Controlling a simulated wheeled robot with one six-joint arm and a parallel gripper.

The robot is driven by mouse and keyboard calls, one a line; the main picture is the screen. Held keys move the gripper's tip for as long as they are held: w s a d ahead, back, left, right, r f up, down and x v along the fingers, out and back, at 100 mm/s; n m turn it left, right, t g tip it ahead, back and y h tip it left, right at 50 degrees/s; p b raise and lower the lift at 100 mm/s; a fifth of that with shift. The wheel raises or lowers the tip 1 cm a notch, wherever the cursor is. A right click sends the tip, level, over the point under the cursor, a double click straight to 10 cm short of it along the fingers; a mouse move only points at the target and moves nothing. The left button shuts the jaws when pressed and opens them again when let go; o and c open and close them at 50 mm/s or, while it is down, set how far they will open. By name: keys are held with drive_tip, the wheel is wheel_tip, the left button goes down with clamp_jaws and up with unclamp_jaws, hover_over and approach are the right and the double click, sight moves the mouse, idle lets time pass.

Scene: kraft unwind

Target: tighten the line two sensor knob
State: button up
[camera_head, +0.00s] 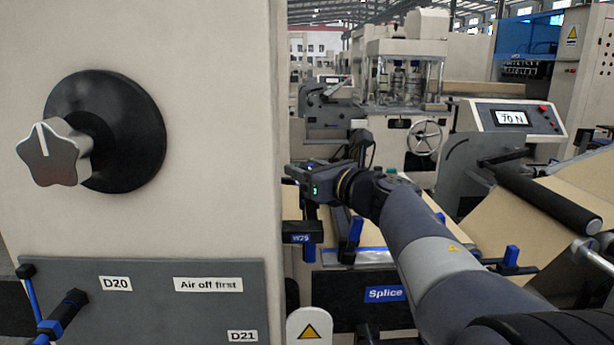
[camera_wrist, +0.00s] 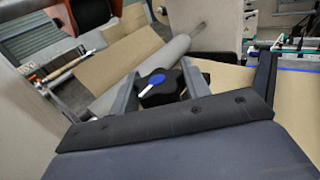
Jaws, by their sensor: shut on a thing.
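A black lobed knob with a blue cap and a white pointer line (camera_wrist: 154,84) sits between the two grey fingers of my gripper (camera_wrist: 160,86) in the wrist view. The fingers are shut on its sides. The white line points toward the lower left. In the head view my gripper (camera_head: 297,180) is beside the right edge of the large beige panel, and the knob in it cannot be made out. No label naming the line two sensor shows.
A silver star knob on a black disc (camera_head: 55,152) is on the near beige panel (camera_head: 220,60). A grey plate (camera_head: 150,305) carries labels D20 and D21. A W25 label (camera_head: 301,238) is below my gripper. A display (camera_head: 511,117) reads 70 N. Brown web (camera_head: 580,190) and rollers lie right.

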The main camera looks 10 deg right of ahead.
drive_tip(key=shift+r, duration=0.35)
drive_tip(key=o, duration=1)
drive_tip(key=shift+f, duration=0.15)
drive_tip(key=shift+c, duration=0.2)
drive_tip(key=b+v, duration=0.1)
drive_tip(key=v, duration=1)
drive_tip(key=shift+w+a, duration=0.1)
drive_tip(key=shift+a, duration=0.05)
drive_tip(key=p+x, duration=0.1)
drive_tip(key=x, duration=0.9)
drive_tip(key=shift+w+a+f, duration=0.1)
drive_tip(key=shift+w, duration=0.3)
